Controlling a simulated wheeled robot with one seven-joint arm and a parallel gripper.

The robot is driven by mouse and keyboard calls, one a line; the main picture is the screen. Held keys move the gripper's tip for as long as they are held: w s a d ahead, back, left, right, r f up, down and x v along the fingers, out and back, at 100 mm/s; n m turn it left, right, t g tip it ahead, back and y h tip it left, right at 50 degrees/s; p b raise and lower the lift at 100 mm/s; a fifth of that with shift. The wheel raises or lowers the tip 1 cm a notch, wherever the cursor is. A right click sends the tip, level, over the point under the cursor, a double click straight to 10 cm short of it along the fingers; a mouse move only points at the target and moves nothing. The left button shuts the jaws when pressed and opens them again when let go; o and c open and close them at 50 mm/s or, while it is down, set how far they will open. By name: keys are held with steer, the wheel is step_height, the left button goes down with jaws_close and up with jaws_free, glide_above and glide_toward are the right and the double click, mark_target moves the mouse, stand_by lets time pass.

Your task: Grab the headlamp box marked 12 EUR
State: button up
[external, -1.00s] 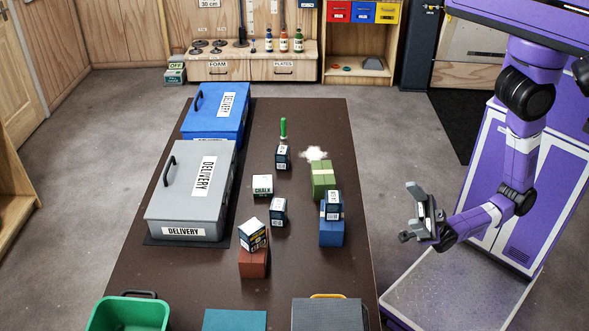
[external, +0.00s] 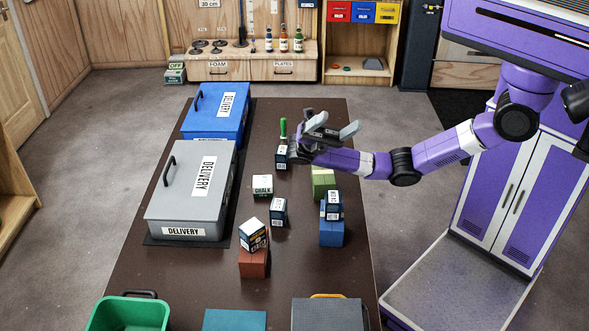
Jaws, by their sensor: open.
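Several small dark boxes with white labels stand on the dark table, and I cannot read a 12 EUR mark on any of them. One (external: 281,158) is at the back by a green-topped item, just left of my gripper. One (external: 278,212) stands mid-table beside the chalk box. One (external: 333,205) sits on a blue block. One (external: 253,236), white-topped, sits turned on a red-brown block. My gripper (external: 334,127) is open and empty above the far part of the table, its fingers pointing up and right.
The chalk box (external: 263,187) and a green block (external: 321,182) stand among the boxes. A grey delivery box (external: 190,205) and a blue delivery box (external: 205,122) line the left side. A green bin (external: 128,316) is at the front left.

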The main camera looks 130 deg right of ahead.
steer(key=w+d+f+m+t+h+b, duration=0.2)
steer(key=w+f+m+t+h+b, duration=0.25)
steer(key=f, duration=0.45)
steer(key=m+h+b, duration=0.9)
steer(key=h+b, duration=0.4)
steer(key=h, duration=0.1)
glide_toward(277, 214)
steer(key=shift+w+a+f+g, duration=0.15)
steer(key=shift+w+f, duration=0.2)
steer(key=shift+w, duration=0.15)
steer(key=shift+w+a+f+g, duration=0.1)
steer(key=shift+w+a+f, duration=0.05)
steer(key=shift+w+f, duration=0.3)
steer(key=shift+a+r+b+x, duration=0.15)
steer(key=shift+b+x, duration=0.1)
steer(key=shift+x, duration=1.65)
steer(key=shift+a+r+b+x, duration=0.1)
steer(key=shift+r+b+x, duration=0.15)
steer(key=shift+x, duration=1.65)
steer(key=c, duration=1.3)
jaws_close()
